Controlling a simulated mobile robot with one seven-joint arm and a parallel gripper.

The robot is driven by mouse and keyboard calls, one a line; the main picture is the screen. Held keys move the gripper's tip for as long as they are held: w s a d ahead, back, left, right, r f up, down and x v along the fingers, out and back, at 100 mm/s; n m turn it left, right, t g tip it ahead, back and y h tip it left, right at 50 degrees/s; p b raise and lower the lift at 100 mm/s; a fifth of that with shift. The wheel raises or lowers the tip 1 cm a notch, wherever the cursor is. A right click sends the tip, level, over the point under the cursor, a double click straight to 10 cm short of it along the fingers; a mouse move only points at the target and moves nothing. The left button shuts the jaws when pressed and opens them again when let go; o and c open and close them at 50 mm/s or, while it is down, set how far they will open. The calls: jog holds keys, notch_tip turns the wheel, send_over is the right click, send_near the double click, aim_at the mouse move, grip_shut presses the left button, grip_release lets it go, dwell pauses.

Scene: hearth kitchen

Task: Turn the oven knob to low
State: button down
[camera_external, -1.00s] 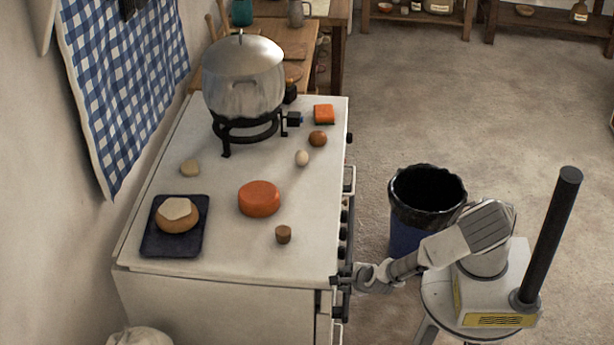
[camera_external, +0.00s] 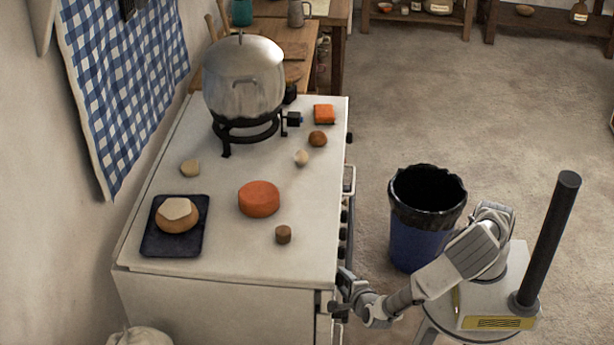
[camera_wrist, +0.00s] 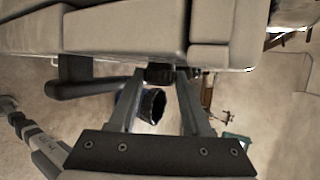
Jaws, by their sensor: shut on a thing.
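The oven is part of the white stove (camera_external: 220,240), and its front faces right in the external view. Several dark knobs (camera_external: 343,235) line that front edge. My gripper (camera_external: 343,290) is at the near end of the stove front, where its fingertips are hard to make out. In the wrist view, my gripper's two fingers (camera_wrist: 160,76) reach up to the pale stove front (camera_wrist: 130,35). They are shut on a small dark oven knob (camera_wrist: 160,73) between their tips. The knob's pointer and any setting marks cannot be read.
A dark bar (camera_wrist: 92,85) sticks out beside the fingers in the wrist view. A black-lined blue bin (camera_external: 420,235) stands on the floor behind my arm. A lidded pot (camera_external: 243,85), an orange round (camera_external: 259,199) and a dark tray (camera_external: 160,240) with bread are on the stovetop.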

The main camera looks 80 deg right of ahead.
jog(key=h+b, duration=0.1)
jog(key=f+n+t+h+b, duration=0.1)
jog(key=h+b, duration=0.1)
jog(key=shift+a+h, duration=0.15)
jog(key=shift+h, duration=0.15)
jog(key=shift+n+t+h+b, duration=0.4)
jog(key=shift+n+h+b, duration=0.1)
jog(key=shift+h+b, duration=0.4)
jog(key=shift+r, duration=0.15)
jog(key=shift+c, duration=1.8)
grip_release()
jog(key=v, duration=1.7)
jog(key=shift+f+p, duration=0.2)
jog(key=shift+p, duration=0.2)
jog(key=shift+a, duration=0.1)
